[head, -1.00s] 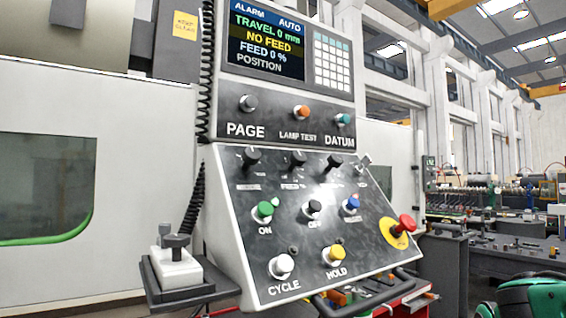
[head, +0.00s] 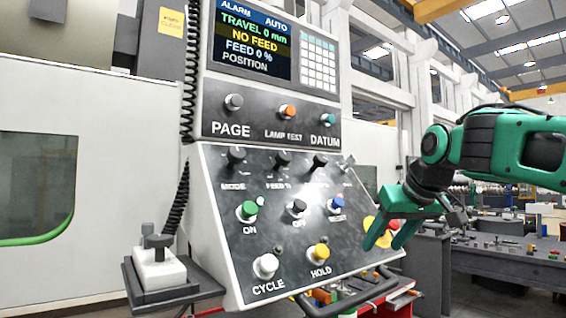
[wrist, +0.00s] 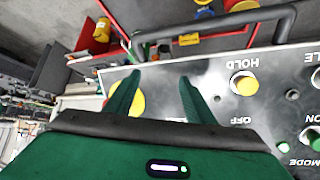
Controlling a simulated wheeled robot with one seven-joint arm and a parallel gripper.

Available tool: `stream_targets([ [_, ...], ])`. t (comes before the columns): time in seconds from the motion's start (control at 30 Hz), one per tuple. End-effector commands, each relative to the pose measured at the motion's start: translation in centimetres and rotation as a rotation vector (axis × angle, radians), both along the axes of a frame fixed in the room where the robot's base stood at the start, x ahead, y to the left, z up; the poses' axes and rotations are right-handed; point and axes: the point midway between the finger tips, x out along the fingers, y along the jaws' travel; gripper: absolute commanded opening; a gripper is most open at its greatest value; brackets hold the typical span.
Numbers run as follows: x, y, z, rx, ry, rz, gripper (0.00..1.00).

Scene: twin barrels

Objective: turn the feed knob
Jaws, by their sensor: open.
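The feed knob (head: 282,160) is a dark rotary knob in the upper row of the sloped control panel (head: 232,265), between the mode knob (head: 236,157) and another dark knob (head: 319,163). Its label is blurred. I cannot pick it out in the wrist view. My green gripper (head: 384,245) is open and empty, at the panel's lower right, in front of the yellow emergency-stop disc, well right of and below the feed knob. In the wrist view the two fingers (wrist: 160,78) are spread, with the yellow disc partly hidden behind one.
The screen (head: 252,42) reads NO FEED and FEED 0 %. The red stop button (head: 393,225) is partly covered by my gripper. A yellow HOLD button (head: 319,252) and blue button (head: 337,205) lie left of my gripper. A dark handrail (head: 350,296) runs below the panel.

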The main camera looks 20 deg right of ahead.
Motion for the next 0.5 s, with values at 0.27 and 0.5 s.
stream_targets([
  [0.27, 5.7, 9.8, 15.1, -0.015, -0.286, 0.269, 0.49],
  [0.5, 6.2, 15.0, 22.2, -0.011, -0.423, 0.395, 0.49],
])
